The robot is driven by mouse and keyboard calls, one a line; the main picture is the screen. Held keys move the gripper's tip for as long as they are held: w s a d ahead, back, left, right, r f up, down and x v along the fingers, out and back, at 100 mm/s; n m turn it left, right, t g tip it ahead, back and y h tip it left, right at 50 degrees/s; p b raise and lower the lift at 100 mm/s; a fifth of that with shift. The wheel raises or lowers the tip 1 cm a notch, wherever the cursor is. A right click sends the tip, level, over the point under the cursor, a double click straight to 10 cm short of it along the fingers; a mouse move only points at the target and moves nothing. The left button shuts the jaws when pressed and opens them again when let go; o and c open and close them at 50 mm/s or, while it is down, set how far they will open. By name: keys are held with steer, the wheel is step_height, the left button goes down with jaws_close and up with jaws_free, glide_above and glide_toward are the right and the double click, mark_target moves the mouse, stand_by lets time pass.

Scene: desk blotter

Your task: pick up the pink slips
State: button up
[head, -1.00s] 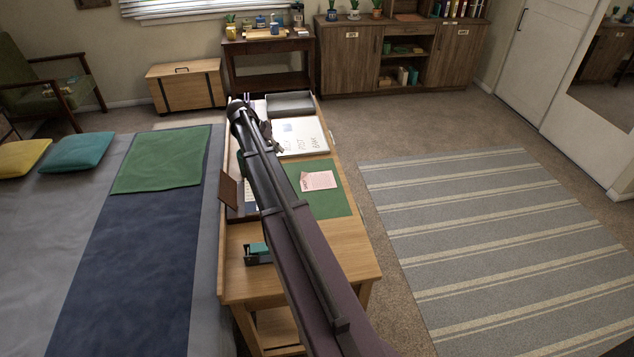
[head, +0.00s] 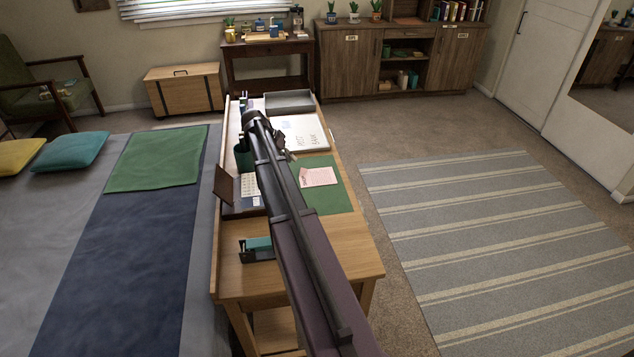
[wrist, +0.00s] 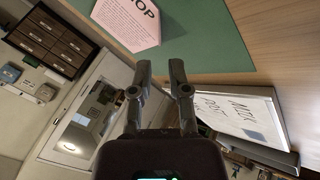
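The pink slips (head: 318,177) lie flat on the green desk blotter (head: 329,202) in the head view, to the right of my arm. They look like one sheet or a thin stack; I cannot tell how many. In the wrist view the pink slips (wrist: 128,22) show at the top with large printed letters, on the green blotter (wrist: 215,42). My gripper (wrist: 160,66) is open, its two fingers apart with nothing between them. It is clear of the slips, which lie beyond the fingertips to the upper left.
A whiteboard (head: 303,133) and a dark tray (head: 289,101) lie farther back on the desk (head: 327,245). A dark green cup (head: 243,156), a brown calendar (head: 225,186) and a teal tape dispenser (head: 257,250) stand left of my arm. The front right of the desk is clear.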

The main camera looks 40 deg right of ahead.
mark_target(317, 174)
steer(key=shift+s+d+f, duration=0.15)
steer(key=shift+d+f, duration=0.1)
steer(key=shift+f, duration=0.1)
steer(key=shift+b+x, duration=2.15)
steer(key=shift+x, duration=0.3)
steer(key=shift+d, duration=0.15)
jaws_close()
